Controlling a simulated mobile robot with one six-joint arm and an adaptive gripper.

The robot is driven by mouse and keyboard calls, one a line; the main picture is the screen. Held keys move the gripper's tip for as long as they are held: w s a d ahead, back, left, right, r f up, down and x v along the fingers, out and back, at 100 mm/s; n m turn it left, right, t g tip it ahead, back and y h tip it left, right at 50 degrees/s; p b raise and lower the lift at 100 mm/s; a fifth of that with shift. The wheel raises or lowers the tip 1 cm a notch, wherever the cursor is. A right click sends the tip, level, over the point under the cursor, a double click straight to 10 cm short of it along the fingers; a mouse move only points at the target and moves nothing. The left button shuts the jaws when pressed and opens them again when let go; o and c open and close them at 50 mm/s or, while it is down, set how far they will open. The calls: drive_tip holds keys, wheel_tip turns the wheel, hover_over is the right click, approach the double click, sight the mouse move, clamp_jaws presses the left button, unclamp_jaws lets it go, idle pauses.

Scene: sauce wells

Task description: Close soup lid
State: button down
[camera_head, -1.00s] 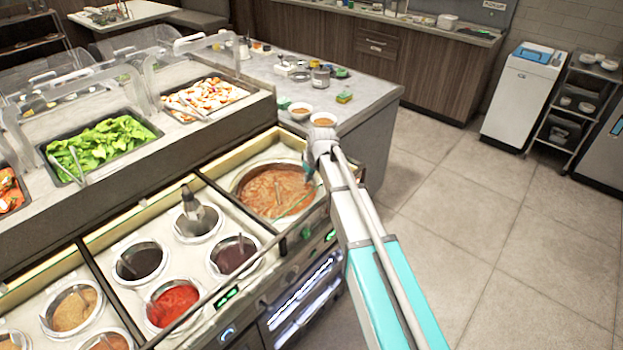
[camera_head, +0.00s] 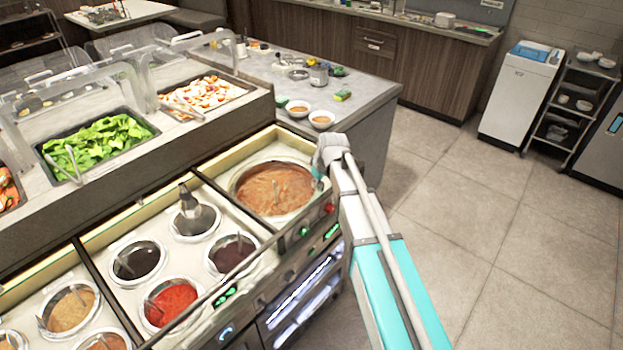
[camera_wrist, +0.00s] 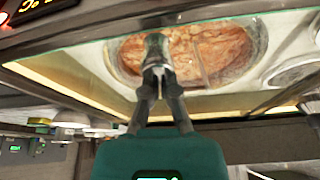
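The soup pot (camera_head: 250,190) is a round steel-rimmed well of orange-brown soup, set in the right section of the counter. The soup surface shows in the head view, and I cannot make out a separate lid there. In the wrist view the soup (camera_wrist: 200,42) lies beyond the fingers, with a clear, shiny surface around its rim. My gripper (camera_wrist: 155,48) has its fingers drawn together in front of the soup. Nothing is clearly seen between them. In the head view my gripper (camera_head: 319,172) is at the right edge of the pot, partly hidden by my arm.
Sauce wells, including a red sauce (camera_head: 172,302), lie left of the soup. A black-handled utensil (camera_head: 189,205) stands in one well. Two bowls, one a soup bowl (camera_head: 321,119), sit on the grey counter (camera_head: 352,108) behind. Open floor (camera_head: 500,240) lies to the right.

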drive_tip(key=shift+s+d+f, duration=0.1)
drive_tip(key=shift+s+d, duration=0.25)
drive_tip(key=shift+d, duration=0.05)
drive_tip(key=p+v, duration=0.3)
drive_tip(key=shift+w, duration=0.15)
drive_tip(key=shift+p+v, duration=0.9)
drive_tip(key=shift+v, duration=0.3)
drive_tip(key=shift+a+r+p, duration=0.15)
drive_tip(key=shift+r+p, duration=0.4)
drive_tip(key=shift+p, duration=0.15)
drive_tip(key=shift+p+v, duration=1.65)
drive_tip(key=shift+v, duration=0.15)
drive_tip(key=shift+w+a, duration=0.15)
drive_tip(key=s+d+f+m+g+h, duration=0.1)
drive_tip(key=s+d+m, duration=0.7)
drive_tip(key=s+d, duration=0.9)
drive_tip(key=s+g+h, duration=0.1)
drive_tip(key=s, duration=0.2)
drive_tip(key=shift+s+m+g+h, duration=0.3)
drive_tip(key=shift+g, duration=0.1)
drive_tip(key=shift+d, duration=0.1)
idle(0.7)
